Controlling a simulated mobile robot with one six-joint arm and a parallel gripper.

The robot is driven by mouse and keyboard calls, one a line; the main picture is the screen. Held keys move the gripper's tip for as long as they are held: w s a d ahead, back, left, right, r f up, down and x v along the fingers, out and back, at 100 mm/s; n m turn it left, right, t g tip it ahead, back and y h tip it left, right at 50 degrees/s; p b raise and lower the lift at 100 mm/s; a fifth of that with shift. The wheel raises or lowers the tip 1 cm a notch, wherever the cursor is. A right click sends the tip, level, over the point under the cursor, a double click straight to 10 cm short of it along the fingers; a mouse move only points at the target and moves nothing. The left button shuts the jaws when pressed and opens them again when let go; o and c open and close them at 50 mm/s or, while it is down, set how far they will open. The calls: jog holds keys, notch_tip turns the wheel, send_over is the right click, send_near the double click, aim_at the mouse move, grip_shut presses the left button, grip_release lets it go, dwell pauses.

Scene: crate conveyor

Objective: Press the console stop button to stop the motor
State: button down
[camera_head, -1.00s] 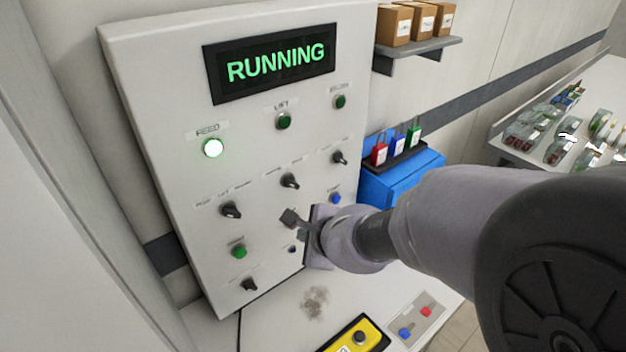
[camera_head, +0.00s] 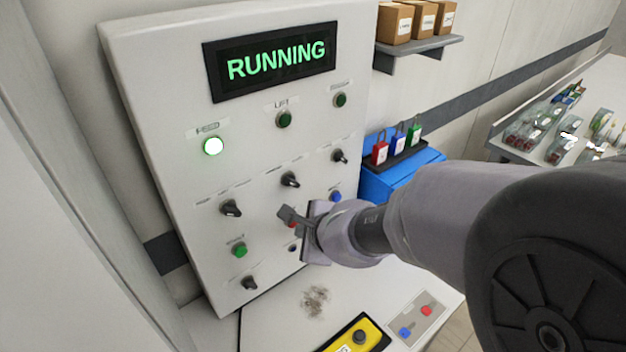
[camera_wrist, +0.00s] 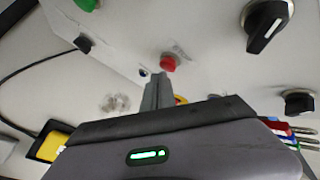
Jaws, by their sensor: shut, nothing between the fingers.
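The console (camera_head: 165,85) is a pale upright panel with a display (camera_head: 270,62) that reads RUNNING in green. A lamp (camera_head: 213,146) at its upper left is lit. The red button (camera_wrist: 169,62) shows just beyond my fingertips in the wrist view, with a small label beside it. In the head view the red button (camera_head: 292,223) is partly hidden behind my gripper (camera_head: 288,213). My gripper is shut and empty, close in front of the panel. In the wrist view the closed fingers (camera_wrist: 158,84) point toward the button; I cannot tell whether they touch it.
A green button (camera_head: 239,250) and several black knobs (camera_head: 231,208) surround the red button. A blue button (camera_head: 336,196) is to the right. A yellow box (camera_head: 372,334) with a black button stands on the desk below. Padlocks (camera_head: 397,140) stand on a blue cabinet at right.

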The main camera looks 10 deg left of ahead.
jog(key=shift+w+a, duration=0.3)
dwell(0.8)
dwell(0.3)
jog(key=shift+s+d+b, duration=0.3)
jog(key=shift+s+d, duration=0.25)
jog(key=shift+d, duration=0.05)
jog(key=shift+s+d+b, duration=0.35)
jog(key=shift+s+d, duration=1.35)
jog(key=shift+d, duration=0.15)
